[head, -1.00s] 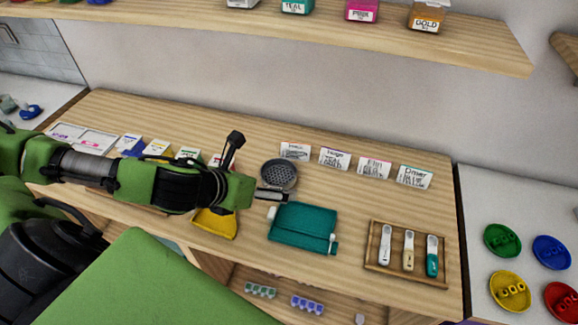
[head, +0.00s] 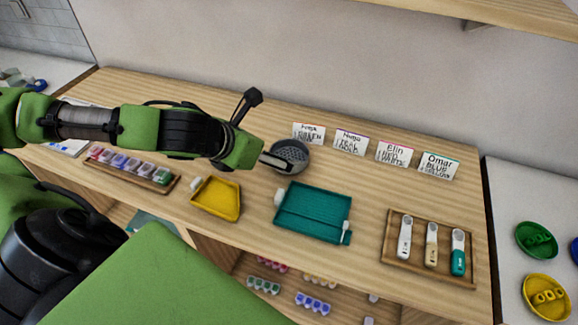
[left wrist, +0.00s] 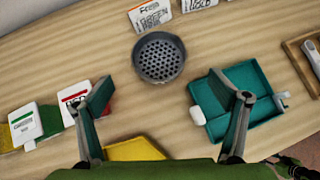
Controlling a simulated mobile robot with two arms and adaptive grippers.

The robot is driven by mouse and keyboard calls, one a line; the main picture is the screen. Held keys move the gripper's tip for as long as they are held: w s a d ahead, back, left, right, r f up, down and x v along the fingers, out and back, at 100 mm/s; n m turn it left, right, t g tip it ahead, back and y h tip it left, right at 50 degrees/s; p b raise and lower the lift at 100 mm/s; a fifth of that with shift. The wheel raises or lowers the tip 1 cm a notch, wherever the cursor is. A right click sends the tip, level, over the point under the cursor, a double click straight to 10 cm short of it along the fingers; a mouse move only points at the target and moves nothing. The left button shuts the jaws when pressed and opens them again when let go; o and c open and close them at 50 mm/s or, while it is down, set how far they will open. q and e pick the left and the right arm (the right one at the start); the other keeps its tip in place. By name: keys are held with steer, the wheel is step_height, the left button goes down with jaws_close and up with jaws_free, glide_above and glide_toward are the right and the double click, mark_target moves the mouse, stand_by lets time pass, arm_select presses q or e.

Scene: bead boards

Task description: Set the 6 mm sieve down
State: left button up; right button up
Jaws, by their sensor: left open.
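The sieve (head: 291,153), a round dark grey dish with a perforated floor, stands on the wooden counter below the leftmost name card. It also shows in the left wrist view (left wrist: 158,58). My left gripper (head: 277,162) overlaps its lower left edge in the head view. In the left wrist view the two fingers (left wrist: 162,92) are spread wide, with nothing between them. The sieve is beyond the fingertips there, apart from them. No size mark on the sieve is readable. My right gripper is not in view.
A teal tray (head: 313,207) and a yellow tray (head: 218,199) lie in front of the sieve. Name cards (head: 350,142) stand behind and to its right. A wooden tray (head: 397,266) with several scoops is at the right. Several small coloured containers (head: 130,162) stand at the left.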

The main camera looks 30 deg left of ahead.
mark_target(295, 154)
arm_select(q)
steer(key=x, duration=0.9)
steer(key=shift+w+a, duration=0.1)
steer(key=shift+w, duration=0.2)
steer(key=shift+s+r, duration=0.1)
steer(key=c, duration=1.3)
steer(key=shift+r, duration=0.1)
